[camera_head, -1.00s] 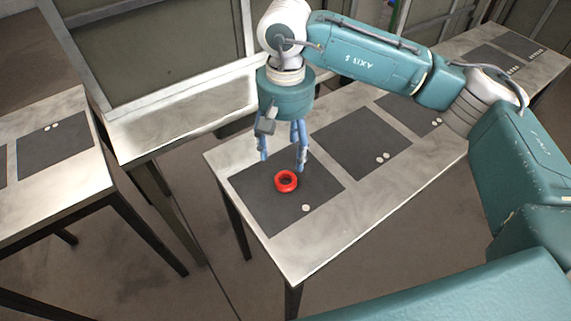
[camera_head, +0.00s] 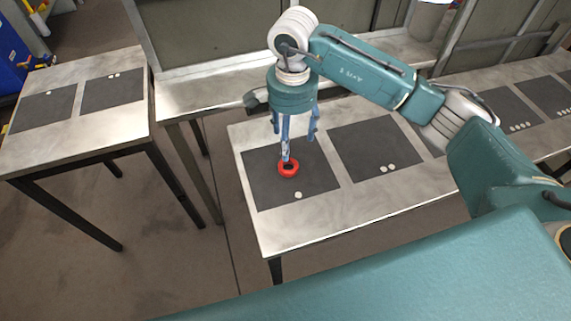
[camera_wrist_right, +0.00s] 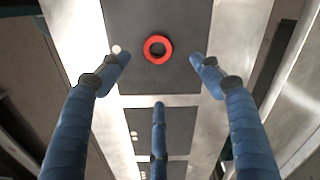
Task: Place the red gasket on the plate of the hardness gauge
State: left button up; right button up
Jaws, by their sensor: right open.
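The red gasket (camera_head: 288,174) is a ring lying flat on the dark mat with one white dot, on the long metal table. In the right wrist view the gasket (camera_wrist_right: 158,38) lies beyond the spread fingertips, with its hole clear. My right gripper (camera_head: 293,145) points down above the gasket; in the head view one blue finger overlaps it. The right gripper (camera_wrist_right: 158,75) is open and empty in the right wrist view, its fingers apart from the ring. The hardness gauge is not seen in these frames. My left gripper is not in view.
The long table (camera_head: 285,238) carries more dark mats, including one with two dots (camera_head: 375,140). A second table (camera_head: 35,155) with two mats stands at the left, across a floor gap. A blue cabinet (camera_head: 10,62) is at the far left.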

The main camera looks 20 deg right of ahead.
send_over(289, 164)
jog(key=f, duration=0.5)
jog(key=shift+w+p, duration=0.25)
jog(key=shift+p, duration=0.15)
jog(key=shift+s+f, duration=0.1)
jog(key=shift+f, duration=0.05)
jog(key=f, duration=0.1)
jog(key=f+p, duration=0.1)
jog(key=f, duration=0.1)
jog(key=f+p, duration=0.1)
jog(key=shift+s+f, duration=0.2)
jog(key=shift+s, duration=0.1)
jog(key=shift+f, duration=0.25)
jog(key=shift+c, duration=0.7)
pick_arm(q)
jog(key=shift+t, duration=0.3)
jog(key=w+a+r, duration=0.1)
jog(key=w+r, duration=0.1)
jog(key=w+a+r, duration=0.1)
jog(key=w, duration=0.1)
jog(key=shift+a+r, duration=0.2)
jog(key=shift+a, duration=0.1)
pick_arm(e)
jog(key=c, duration=1.2)
jog(key=shift+w, duration=0.1)
